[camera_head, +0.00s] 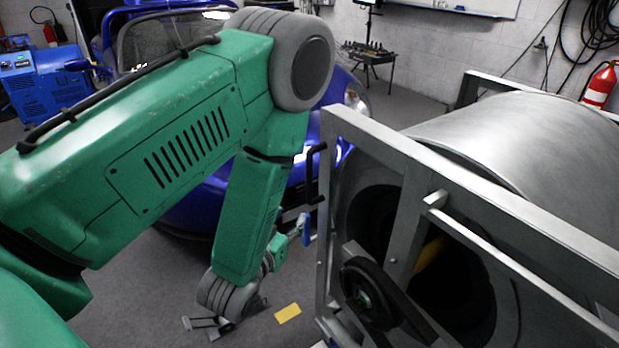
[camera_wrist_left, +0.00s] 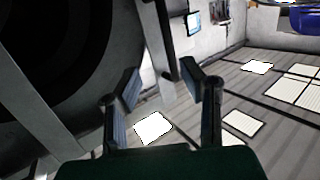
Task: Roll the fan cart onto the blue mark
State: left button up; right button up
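The fan cart, a big grey drum (camera_head: 530,140) in a grey metal frame (camera_head: 400,160), fills the right of the head view. A black handle (camera_head: 314,178) is on its near left corner post. In the left wrist view, the drum's dark round opening (camera_wrist_left: 50,60) is at the left, with a grey frame post in the middle. My left gripper (camera_head: 300,229) is low, just left of that post; in the left wrist view its fingers (camera_wrist_left: 159,78) are spread, with nothing clearly held between them. I cannot see the blue mark. My right gripper is out of view.
A blue car (camera_head: 190,190) stands behind my left arm. A yellow patch (camera_head: 288,313) lies on the grey floor left of the cart. A blue machine (camera_head: 45,85) is at far left, a small tool table (camera_head: 368,52) at the back, a red extinguisher (camera_head: 600,85) at right.

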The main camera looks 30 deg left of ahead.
pick_arm(q)
notch_tip(320, 180, up, 3)
jog(key=w+t, duration=0.1)
jog(key=t, duration=0.1)
send_near(311, 173)
jog(key=w+a, duration=0.2)
jog(key=w, duration=0.5)
jog(key=w+d, duration=0.1)
jog(key=w, duration=0.1)
jog(key=shift+w+r, duration=0.15)
jog(key=shift+r, duration=0.2)
jog(key=shift+w, duration=0.3)
jog(key=shift+w+a+f, duration=0.15)
jog(key=shift+a+f, duration=0.05)
jog(key=shift+a, duration=0.65)
jog(key=c, duration=0.7)
grip_shut()
jog(key=shift+w+d, duration=0.1)
jog(key=shift+d, duration=0.4)
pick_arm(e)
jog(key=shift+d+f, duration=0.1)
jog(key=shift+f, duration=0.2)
